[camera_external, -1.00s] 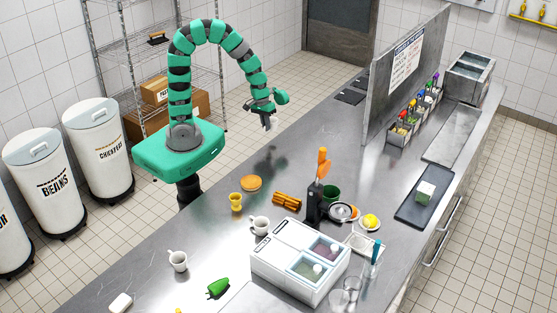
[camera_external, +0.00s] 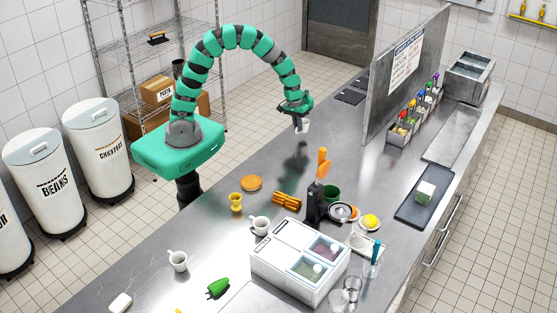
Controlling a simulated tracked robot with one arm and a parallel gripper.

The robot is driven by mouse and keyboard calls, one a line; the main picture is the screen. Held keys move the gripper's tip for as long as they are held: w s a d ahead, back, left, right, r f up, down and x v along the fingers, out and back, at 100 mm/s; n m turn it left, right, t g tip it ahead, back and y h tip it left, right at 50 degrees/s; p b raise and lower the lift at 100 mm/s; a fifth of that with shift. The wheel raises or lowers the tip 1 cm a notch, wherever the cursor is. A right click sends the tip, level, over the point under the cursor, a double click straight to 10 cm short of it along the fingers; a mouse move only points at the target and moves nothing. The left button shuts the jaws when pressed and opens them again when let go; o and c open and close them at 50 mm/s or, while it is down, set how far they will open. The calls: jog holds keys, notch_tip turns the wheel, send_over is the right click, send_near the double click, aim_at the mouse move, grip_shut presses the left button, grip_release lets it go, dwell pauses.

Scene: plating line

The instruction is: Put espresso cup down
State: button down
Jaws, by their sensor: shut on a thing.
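My gripper (camera_external: 298,118) is up over the far part of the steel counter (camera_external: 225,245), shut on a small white object, the espresso cup (camera_external: 303,127). The fingers hide part of the cup, and it is too small to make out its handle. The cup is held above the counter, and a dark blurred patch shows on the steel below it.
Two white mugs (camera_external: 178,261) (camera_external: 260,226) stand nearer the front. A bun (camera_external: 251,183), orange sticks (camera_external: 287,199) and a black holder with an orange utensil (camera_external: 323,165) lie below the gripper. A partition (camera_external: 405,75) rises to the right. The counter under the cup is clear.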

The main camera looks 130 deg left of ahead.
jog(key=shift+w+f+p, duration=0.1)
jog(key=shift+f+p, duration=0.25)
jog(key=shift+f, duration=1.45)
jog(key=c, duration=1.5)
grip_release()
jog(key=shift+r, duration=0.1)
jog(key=r, duration=0.4)
jog(key=s+r+b, duration=0.1)
jog(key=r, duration=0.3)
jog(key=s+r, duration=0.1)
jog(key=r, duration=0.2)
jog(key=shift+s+a+r, duration=0.1)
jog(key=shift+r, duration=0.3)
